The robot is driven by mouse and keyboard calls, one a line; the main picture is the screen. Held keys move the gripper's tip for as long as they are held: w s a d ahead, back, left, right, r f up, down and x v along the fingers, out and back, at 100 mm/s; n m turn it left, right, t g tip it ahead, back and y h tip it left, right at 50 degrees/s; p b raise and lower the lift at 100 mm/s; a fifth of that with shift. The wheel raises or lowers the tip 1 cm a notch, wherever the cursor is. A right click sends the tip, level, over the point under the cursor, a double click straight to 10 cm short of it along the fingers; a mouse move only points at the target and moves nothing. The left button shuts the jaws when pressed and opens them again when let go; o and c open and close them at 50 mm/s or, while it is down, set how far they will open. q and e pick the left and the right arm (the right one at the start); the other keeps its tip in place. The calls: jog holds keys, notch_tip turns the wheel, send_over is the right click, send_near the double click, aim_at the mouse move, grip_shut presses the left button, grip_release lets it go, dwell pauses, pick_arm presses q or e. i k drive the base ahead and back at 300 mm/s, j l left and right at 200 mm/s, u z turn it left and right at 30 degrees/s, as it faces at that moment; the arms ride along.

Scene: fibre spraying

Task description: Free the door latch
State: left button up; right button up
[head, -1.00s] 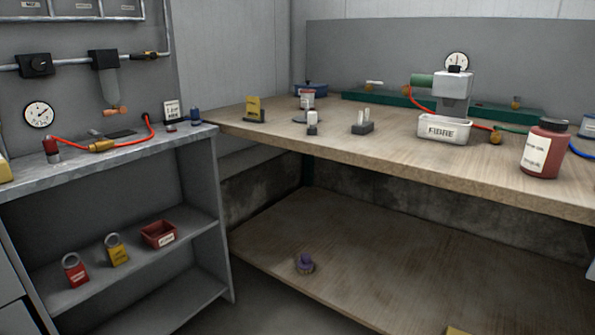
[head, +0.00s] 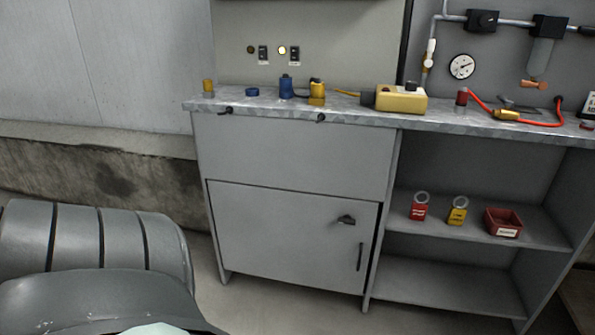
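A grey cabinet door (head: 280,240) shows in the lower part of the workbench unit, and it looks closed. A small dark latch (head: 346,220) sits near its upper right corner, turned roughly sideways. A dark vertical handle (head: 361,257) is below it, near the door's right edge. Neither of my grippers is in the head view, so I cannot see whether they are open or shut.
The metal worktop (head: 300,108) above carries a yellow box (head: 401,98), a blue container (head: 286,88) and a red hose (head: 540,122). Open shelves right of the door hold a red padlock (head: 419,207), a yellow padlock (head: 457,211) and a red bin (head: 503,222). A large grey ribbed object (head: 95,245) fills the lower left.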

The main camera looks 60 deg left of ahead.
aim_at(347, 219)
jog(key=u, duration=1.4)
jog(key=i+j, duration=0.15)
jog(key=i+j+z, duration=0.05)
jog(key=j, duration=0.05)
